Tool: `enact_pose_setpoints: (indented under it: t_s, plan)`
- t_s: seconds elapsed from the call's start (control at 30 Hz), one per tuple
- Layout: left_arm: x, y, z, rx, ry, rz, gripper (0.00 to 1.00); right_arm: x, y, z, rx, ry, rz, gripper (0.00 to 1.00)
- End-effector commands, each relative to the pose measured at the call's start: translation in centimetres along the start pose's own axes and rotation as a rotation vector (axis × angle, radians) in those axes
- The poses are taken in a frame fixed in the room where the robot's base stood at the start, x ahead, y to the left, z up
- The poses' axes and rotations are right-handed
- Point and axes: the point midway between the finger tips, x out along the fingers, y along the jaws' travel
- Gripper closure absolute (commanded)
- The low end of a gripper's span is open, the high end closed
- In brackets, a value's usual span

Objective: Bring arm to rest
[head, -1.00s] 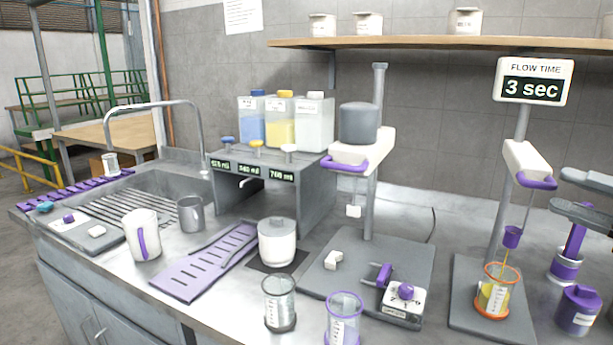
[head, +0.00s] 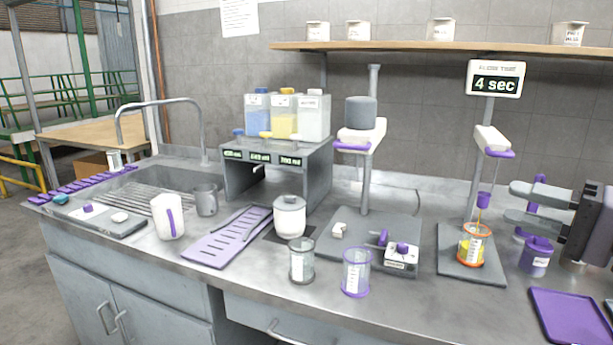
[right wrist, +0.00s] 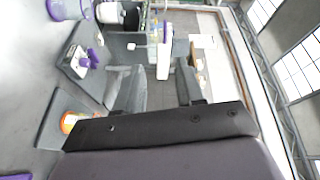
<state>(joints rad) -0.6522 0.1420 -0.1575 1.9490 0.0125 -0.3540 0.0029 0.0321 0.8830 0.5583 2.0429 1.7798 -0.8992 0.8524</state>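My right gripper (head: 512,205) comes in from the right edge of the head view, above the counter. Its two grey fingers are apart, with no object held between them. In the right wrist view the fingers of this gripper (right wrist: 157,88) are also spread, with a gap between them. A purple upright piece shows behind the fingers in the head view, partly hidden. My left gripper is not in view.
Left of the right gripper stands the flow stand with a sign (head: 495,79) reading 4 sec.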

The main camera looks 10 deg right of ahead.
Motion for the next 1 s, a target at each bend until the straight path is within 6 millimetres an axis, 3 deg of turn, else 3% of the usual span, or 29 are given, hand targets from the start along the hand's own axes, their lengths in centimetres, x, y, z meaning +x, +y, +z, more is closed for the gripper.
enact_pose_setpoints:
  t_s: [0.03, 0.2, 0.3, 0.5, 0.7, 1.0]
  plan:
    - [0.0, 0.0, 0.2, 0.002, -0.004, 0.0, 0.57, 1.0, 4.2, 1.9, -0.031, -0.025, 0.089, 0.62]
    - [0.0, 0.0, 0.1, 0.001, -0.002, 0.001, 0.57, 2.1, 14.1, 7.2, -0.207, -0.106, 0.341, 0.62]
    - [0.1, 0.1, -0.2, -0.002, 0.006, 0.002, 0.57, 1.9, 18.9, 10.6, -0.307, -0.171, 0.471, 0.62]
    - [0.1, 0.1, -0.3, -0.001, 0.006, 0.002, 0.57, 0.2, 26.2, 17.6, -0.5, -0.324, 0.693, 0.62]
    - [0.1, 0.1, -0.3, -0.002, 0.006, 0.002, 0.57, -2.7, 30.5, 24.2, -0.686, -0.493, 0.885, 0.62]
    - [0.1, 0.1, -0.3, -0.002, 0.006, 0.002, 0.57, -7.1, 31.9, 30.4, -0.866, -0.688, 1.091, 0.62]
